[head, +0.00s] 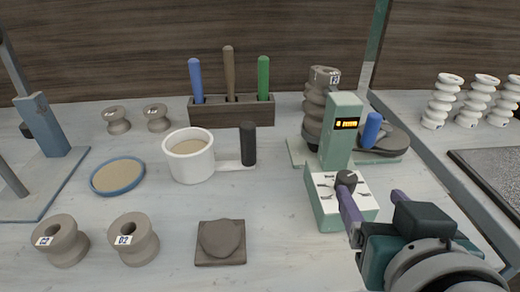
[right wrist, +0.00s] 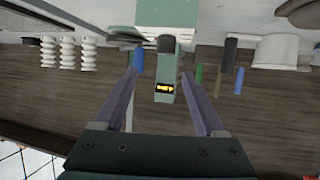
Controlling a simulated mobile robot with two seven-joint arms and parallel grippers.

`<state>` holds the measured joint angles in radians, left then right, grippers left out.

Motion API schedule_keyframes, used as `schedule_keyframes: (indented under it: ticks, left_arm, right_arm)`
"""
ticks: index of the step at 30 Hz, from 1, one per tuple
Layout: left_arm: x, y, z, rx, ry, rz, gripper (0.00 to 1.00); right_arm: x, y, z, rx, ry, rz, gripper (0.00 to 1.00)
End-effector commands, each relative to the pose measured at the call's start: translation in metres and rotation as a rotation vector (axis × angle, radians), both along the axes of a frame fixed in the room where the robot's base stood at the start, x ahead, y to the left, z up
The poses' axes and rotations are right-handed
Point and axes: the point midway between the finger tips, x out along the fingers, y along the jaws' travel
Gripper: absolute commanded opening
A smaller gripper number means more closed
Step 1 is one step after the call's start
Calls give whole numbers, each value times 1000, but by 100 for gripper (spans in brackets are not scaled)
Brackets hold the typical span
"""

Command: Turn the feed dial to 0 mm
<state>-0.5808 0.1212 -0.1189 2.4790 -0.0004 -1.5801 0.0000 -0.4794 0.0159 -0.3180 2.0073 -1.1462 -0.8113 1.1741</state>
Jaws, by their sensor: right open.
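The feed dial (head: 346,179) is a dark round knob on top of a pale green box with a white face (head: 328,188) bearing small marks. The marks are too small to read, so I cannot tell the dial's setting. It also shows as a dark knob in the right wrist view (right wrist: 166,44). Behind it a green post carries a lit orange display (head: 346,124), not legible. My right gripper (head: 371,194) is open and empty, its purple fingers apart, just in front of the dial; one finger partly overlaps the box. My left gripper is not in view.
A blue-handled lever (head: 371,130) and stacked grey insulators (head: 318,108) stand behind the box. A white cup (head: 189,156), a tool rack (head: 232,112) and several grey spools lie left. White insulators (head: 443,100) stand far right.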

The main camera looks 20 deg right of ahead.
Motion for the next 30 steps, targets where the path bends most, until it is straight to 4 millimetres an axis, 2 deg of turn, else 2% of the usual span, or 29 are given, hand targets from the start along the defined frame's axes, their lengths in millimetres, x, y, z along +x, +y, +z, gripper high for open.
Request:
schedule_keyframes:
  ticks: [1, 7, 15, 21, 30]
  left_arm:
    - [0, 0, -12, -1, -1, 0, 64]
    - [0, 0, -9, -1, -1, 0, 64]
    - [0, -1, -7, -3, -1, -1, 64]
    - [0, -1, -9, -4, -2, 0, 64]
    - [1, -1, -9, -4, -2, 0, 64]
  right_arm:
    - [2, 2, -11, 0, -12, 7, 72]
    - [15, -1, -13, -2, -26, 14, 72]
    - [58, -21, -32, -3, -24, 13, 72]
    - [80, -31, -44, 0, -23, 12, 72]
    - [86, -34, -47, 2, -21, 11, 72]
